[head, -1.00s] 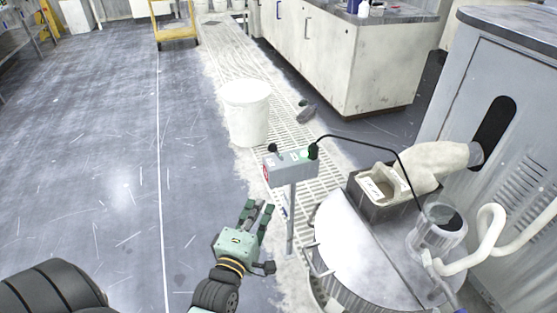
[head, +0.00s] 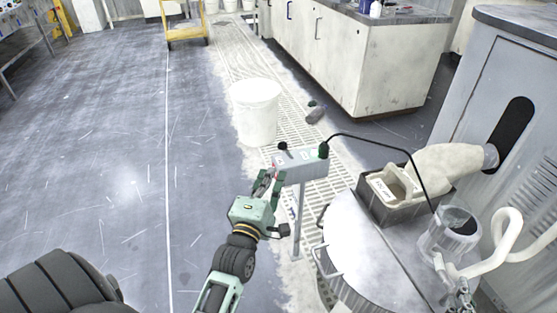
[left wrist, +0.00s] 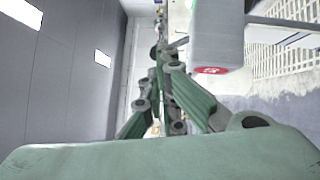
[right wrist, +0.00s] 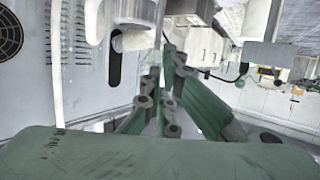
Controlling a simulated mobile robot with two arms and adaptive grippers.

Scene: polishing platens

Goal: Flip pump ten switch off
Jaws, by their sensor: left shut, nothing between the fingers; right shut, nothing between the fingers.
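A grey control box (head: 302,168) stands on a thin post beside the round platen machine. A black knob or switch (head: 283,147) sits on its top left, and a green piece with a black cable (head: 323,150) on its right. The labels are too small to read. My left gripper (head: 270,179) is shut and empty at the box's left end; I cannot tell whether it touches. In the left wrist view the box (left wrist: 217,35) shows a red round marking (left wrist: 208,70), right of the fingers. My right gripper (right wrist: 166,72) is shut and empty, seen in the right wrist view near the grey cabinet.
The round platen lid (head: 352,245) lies right of the post. A white bucket (head: 256,115) stands behind the box.

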